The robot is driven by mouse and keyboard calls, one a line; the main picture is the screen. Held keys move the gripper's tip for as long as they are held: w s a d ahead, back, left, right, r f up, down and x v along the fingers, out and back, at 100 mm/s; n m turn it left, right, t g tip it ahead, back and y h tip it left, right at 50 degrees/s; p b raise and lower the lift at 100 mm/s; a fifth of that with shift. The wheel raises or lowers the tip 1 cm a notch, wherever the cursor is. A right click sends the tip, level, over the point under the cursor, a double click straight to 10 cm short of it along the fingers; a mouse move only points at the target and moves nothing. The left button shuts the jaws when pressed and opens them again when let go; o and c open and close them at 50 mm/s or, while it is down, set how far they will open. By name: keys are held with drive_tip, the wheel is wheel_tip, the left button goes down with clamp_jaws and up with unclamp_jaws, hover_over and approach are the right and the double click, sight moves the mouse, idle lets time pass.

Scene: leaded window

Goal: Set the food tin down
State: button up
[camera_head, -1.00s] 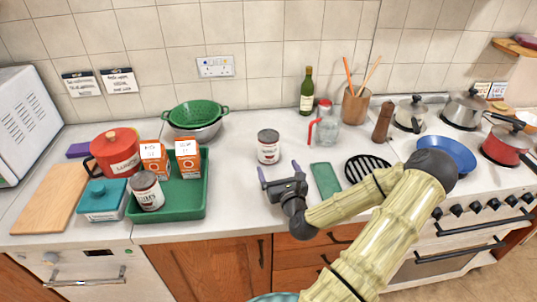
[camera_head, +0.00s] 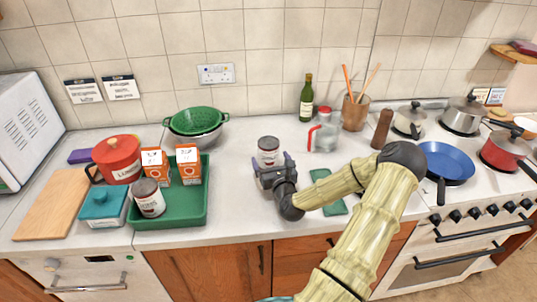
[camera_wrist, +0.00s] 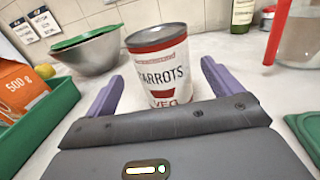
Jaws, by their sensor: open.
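A food tin (camera_head: 268,149) with a white and red label reading "CARROTS" stands upright on the counter. It also shows in the wrist view (camera_wrist: 160,58). My gripper (camera_head: 273,162) is open, low over the counter, on the near side of the tin. In the wrist view its two purple fingers (camera_wrist: 162,72) point at the tin, one to its left and one to its right, with gaps on both sides. How deep the tin sits between them is hard to tell. A second tin (camera_head: 149,199) stands in the green tray (camera_head: 190,219).
The tray also holds two orange boxes (camera_head: 189,166). A steel bowl with a green colander (camera_head: 198,120) stands behind left. A jug with a red handle (camera_head: 323,133) and a green bottle (camera_head: 306,103) stand behind right. A green flat item (camera_head: 335,207) lies right of my gripper.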

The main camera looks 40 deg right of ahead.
sight(268, 142)
drive_tip(key=x, duration=0.3)
drive_tip(key=p+x, duration=0.1)
drive_tip(key=shift+w+d+f, duration=0.1)
drive_tip(key=shift+d+f, duration=0.1)
drive_tip(key=shift+f, duration=0.05)
drive_tip(key=shift+c, duration=0.4)
drive_tip(key=c, duration=1.4)
drive_tip(key=shift+r, duration=0.15)
wheel_tip(268, 142, up, 10)
drive_tip(key=shift+f+b, duration=0.1)
drive_tip(key=shift+b, duration=0.2)
